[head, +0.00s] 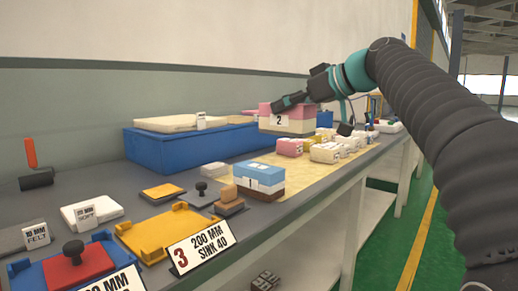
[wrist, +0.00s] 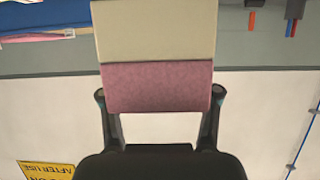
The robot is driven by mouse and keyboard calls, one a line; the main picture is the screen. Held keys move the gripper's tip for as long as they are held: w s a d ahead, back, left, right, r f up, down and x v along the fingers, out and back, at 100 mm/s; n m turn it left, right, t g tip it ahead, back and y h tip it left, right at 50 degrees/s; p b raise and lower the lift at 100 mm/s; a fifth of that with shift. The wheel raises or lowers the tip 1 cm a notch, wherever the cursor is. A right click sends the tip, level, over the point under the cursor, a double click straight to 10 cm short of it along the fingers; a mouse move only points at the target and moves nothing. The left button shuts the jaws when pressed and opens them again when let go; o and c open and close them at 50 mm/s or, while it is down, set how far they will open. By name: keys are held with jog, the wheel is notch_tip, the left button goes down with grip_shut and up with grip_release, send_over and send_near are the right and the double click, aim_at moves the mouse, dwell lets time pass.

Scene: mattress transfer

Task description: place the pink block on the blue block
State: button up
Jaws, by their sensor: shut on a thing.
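The pink block (head: 287,119), with a pink top, a cream lower part and a label 2, is in my gripper (head: 291,102) in the head view. It looks level and raised above the bench. In the wrist view my gripper (wrist: 159,97) has one finger on each side of the pink part of the pink block (wrist: 160,80). The blue block (head: 259,178) has a blue top, a white band with label 1 and a brown base. It stands on the bench nearer the camera, lower and left of the held block, apart from it. Nothing lies on its top.
A blue platform (head: 165,148) with a cream pad stands behind. Small pink and white blocks (head: 325,153) lie on the tan mat right of the blue block. Stamps, a yellow tray (head: 150,236) and a sign "200 MM SINK 40" (head: 201,243) fill the near left.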

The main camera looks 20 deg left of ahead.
aim_at(303, 122)
jog(key=a+f, duration=0.1)
jog(key=a, duration=0.1)
jog(key=a+f, duration=0.1)
jog(key=a, duration=0.1)
jog(key=a+f, duration=0.2)
jog(key=shift+s+a+b, duration=0.2)
jog(key=shift+a+b, duration=0.15)
jog(key=shift+f+b, duration=0.65)
jog(key=shift+f, duration=1.35)
jog(key=shift+f, duration=0.1)
jog(key=shift+f, duration=0.15)
jog(key=o, duration=1.1)
jog(key=shift+r, duration=0.3)
jog(key=v, duration=1.2)
